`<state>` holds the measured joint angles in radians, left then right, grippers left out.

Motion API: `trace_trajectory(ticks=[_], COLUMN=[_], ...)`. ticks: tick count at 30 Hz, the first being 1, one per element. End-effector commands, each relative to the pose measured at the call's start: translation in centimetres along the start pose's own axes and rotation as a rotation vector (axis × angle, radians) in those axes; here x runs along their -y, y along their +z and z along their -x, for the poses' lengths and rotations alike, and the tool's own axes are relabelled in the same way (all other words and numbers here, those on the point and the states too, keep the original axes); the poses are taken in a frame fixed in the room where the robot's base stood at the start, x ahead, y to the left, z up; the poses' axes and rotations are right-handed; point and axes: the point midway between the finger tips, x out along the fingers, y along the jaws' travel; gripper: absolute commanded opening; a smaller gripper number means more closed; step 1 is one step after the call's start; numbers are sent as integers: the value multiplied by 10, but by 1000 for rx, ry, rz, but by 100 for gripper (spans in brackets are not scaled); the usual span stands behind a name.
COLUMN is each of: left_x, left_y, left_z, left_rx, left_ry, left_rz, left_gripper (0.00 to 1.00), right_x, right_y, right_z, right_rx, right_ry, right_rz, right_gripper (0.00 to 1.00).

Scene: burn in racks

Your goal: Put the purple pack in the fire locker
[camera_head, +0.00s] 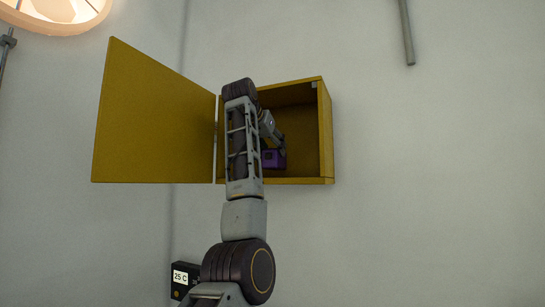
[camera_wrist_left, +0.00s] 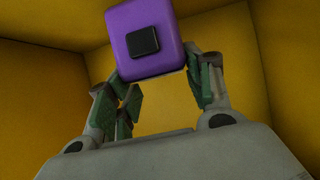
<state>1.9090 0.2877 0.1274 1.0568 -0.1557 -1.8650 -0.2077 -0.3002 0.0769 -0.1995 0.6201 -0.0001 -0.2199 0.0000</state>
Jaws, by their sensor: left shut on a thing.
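The purple pack (camera_head: 273,158) is inside the yellow fire locker (camera_head: 327,135), near the locker's floor in the head view. In the left wrist view the purple pack (camera_wrist_left: 172,62) shows a black square on its face, with yellow locker walls around it. My left gripper (camera_head: 275,143) reaches into the locker and is shut on the pack. Its fingers (camera_wrist_left: 160,85) stand on both sides of the pack in the wrist view. My arm hides the left part of the locker opening. I cannot tell whether the pack touches the locker floor. My right gripper is not in view.
The yellow locker door (camera_head: 155,120) stands wide open to the left. A small black box with a "25 C" display (camera_head: 181,278) is low on the left. A grey pipe (camera_head: 407,32) and a lamp (camera_head: 55,12) are high up. The wall right of the locker is clear.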

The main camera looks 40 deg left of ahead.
Motion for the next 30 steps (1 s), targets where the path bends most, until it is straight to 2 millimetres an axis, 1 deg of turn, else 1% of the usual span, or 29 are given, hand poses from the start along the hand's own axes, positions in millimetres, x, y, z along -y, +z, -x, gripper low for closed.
trace_trajectory(ticks=[7,14,29,30], left_x=[0,0,0,0], left_y=[17,19,23,24], left_z=[-9,-15,-17,-17], left_rx=[-1,-2,-2,1], left_ry=[0,0,0,0], left_rz=[-1,-1,0,0], left_gripper=[10,10,10,56], right_x=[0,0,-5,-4], right_y=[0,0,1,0], right_z=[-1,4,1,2], right_rx=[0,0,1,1], right_ry=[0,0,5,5], right_rz=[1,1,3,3], right_gripper=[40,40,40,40])
